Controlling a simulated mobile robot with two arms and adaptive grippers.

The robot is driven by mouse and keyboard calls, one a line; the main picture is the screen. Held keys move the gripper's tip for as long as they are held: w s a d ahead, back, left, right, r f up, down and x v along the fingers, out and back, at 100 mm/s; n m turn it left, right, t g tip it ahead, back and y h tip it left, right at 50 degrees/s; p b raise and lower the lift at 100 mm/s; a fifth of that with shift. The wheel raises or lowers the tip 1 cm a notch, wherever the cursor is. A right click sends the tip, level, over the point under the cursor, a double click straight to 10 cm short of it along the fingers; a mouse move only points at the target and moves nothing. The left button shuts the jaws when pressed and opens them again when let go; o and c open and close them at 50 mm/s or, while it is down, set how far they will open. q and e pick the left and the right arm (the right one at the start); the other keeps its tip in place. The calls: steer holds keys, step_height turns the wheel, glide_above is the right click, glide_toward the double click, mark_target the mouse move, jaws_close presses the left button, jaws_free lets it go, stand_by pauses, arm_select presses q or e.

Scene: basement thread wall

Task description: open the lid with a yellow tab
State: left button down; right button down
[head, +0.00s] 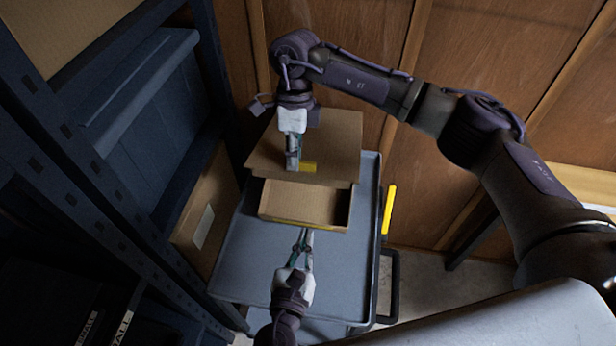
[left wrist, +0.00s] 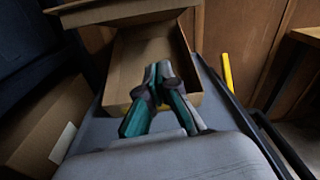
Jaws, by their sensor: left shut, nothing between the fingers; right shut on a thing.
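A brown cardboard box (head: 303,207) sits on the grey cart with its front part open and its inside bare. My right gripper (head: 292,166) comes down from above and is shut at the lid's edge beside the tab; the exact grip is hard to see. My left gripper (head: 304,234) is shut and empty just in front of the box. In the left wrist view its fingertips (left wrist: 157,72) lie before the open box (left wrist: 150,50).
The grey cart top (head: 240,265) is clear around the box. A yellow bar (head: 388,209) stands at the cart's right edge. Dark shelving (head: 75,190) holding a blue bin (head: 150,95) and a cardboard box (head: 203,212) is close on the left. A wooden wall stands behind.

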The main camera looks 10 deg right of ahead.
arm_select(q)
steer(key=w+d+r, duration=0.1)
steer(key=w+r, duration=0.1)
steer(key=w, duration=0.3)
steer(key=w+d+r+m, duration=0.1)
steer(key=w+d+r, duration=0.1)
steer(key=w, duration=0.4)
steer(key=shift+w+r+t, duration=0.3)
steer(key=shift+r, duration=0.25)
